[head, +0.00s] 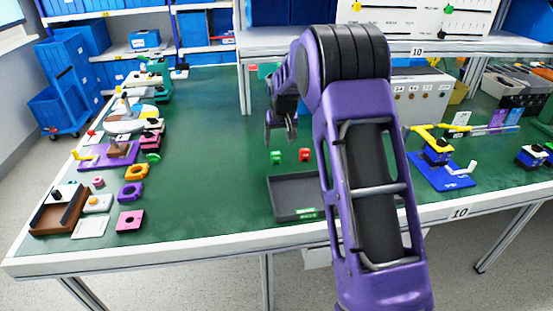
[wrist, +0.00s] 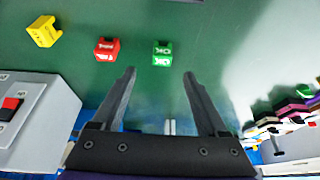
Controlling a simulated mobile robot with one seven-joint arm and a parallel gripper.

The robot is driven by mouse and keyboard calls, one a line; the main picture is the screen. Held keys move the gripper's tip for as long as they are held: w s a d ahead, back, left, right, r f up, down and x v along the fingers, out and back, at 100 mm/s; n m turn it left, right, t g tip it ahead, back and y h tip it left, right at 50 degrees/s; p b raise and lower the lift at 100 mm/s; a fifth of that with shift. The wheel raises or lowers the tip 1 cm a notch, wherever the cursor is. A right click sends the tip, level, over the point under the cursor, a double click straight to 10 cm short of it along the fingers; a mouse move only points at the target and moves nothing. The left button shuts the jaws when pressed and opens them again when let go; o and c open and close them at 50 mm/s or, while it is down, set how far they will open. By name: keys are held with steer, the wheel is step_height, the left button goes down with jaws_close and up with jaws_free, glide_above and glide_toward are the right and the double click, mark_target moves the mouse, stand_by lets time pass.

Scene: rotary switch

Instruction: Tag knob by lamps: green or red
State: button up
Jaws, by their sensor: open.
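My gripper (head: 280,138) hangs above the green table, open and empty; its spread fingers show in the wrist view (wrist: 160,76). A green tag block (wrist: 162,53) with white lettering lies just beyond the fingertips, apart from them; it also shows in the head view (head: 276,157). A red tag block (wrist: 107,48) lies to its left, also in the head view (head: 305,154). A yellow block (wrist: 43,31) lies farther left. A grey box (head: 422,92) with a labelled row on its front stands behind my arm, partly hidden. I cannot make out its knob or lamp states.
A grey tray (head: 285,204) with a green label sits at the table's front edge, partly behind my arm. A red rocker switch (wrist: 12,103) is on the grey box in the wrist view. Several coloured parts crowd the table's left end. Green surface left of the tray is clear.

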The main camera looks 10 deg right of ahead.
mark_target(276, 153)
steer(key=b+x, duration=0.1)
steer(key=x, duration=0.8)
steer(key=shift+w+a+f, duration=0.15)
steer(key=shift+w, duration=0.1)
jaws_close()
